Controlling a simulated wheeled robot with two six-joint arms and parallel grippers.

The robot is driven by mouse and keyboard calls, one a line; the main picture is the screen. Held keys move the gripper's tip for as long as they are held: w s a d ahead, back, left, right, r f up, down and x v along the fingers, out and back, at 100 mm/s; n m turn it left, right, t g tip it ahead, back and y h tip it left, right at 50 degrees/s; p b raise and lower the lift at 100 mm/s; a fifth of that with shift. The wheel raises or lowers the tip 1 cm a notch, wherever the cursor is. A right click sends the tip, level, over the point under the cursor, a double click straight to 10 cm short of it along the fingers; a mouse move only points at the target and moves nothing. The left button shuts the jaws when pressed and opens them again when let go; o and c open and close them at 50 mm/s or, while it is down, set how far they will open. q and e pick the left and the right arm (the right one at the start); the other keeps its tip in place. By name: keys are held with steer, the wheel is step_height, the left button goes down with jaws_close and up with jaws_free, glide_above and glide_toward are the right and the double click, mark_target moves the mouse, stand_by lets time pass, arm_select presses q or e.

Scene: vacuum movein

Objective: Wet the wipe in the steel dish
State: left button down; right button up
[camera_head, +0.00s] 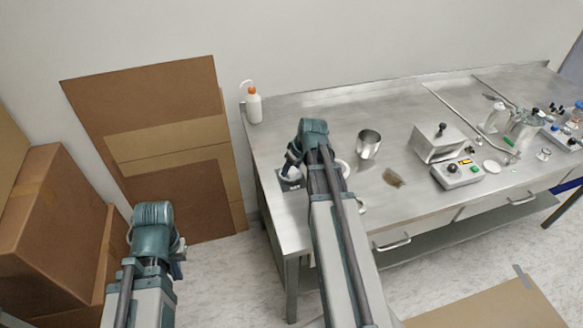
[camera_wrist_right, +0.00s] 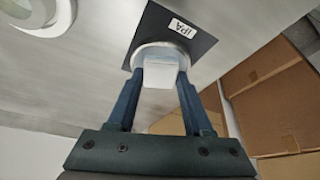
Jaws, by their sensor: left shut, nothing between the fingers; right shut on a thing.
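The white wipe (camera_wrist_right: 160,74) is between the fingertips of my right gripper (camera_wrist_right: 160,66), which is shut on it. In the right wrist view the wipe overlaps the round steel dish (camera_wrist_right: 184,51), whose rim shows around it. I cannot tell whether the wipe touches the dish's inside. The dish stands on a dark square mat (camera_wrist_right: 200,41) with an IPA label (camera_wrist_right: 182,28). In the head view my right arm hides the dish, and only part of the mat shows (camera_head: 288,186). My left gripper (camera_head: 180,268) is shut and empty, off the table, its fingers mostly hidden.
A white round ring-like object (camera_wrist_right: 32,14) lies near the mat. A steel cup (camera_head: 368,145), a brownish patch (camera_head: 394,178) and a control box (camera_head: 458,173) are to the right on the steel table (camera_head: 300,110). A squeeze bottle (camera_head: 254,106) stands at the back left corner. Cardboard (camera_head: 165,140) leans left.

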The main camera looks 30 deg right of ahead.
steer(key=shift+r, duration=0.1)
step_height(320, 180, up, 7)
steer(key=p, duration=0.7)
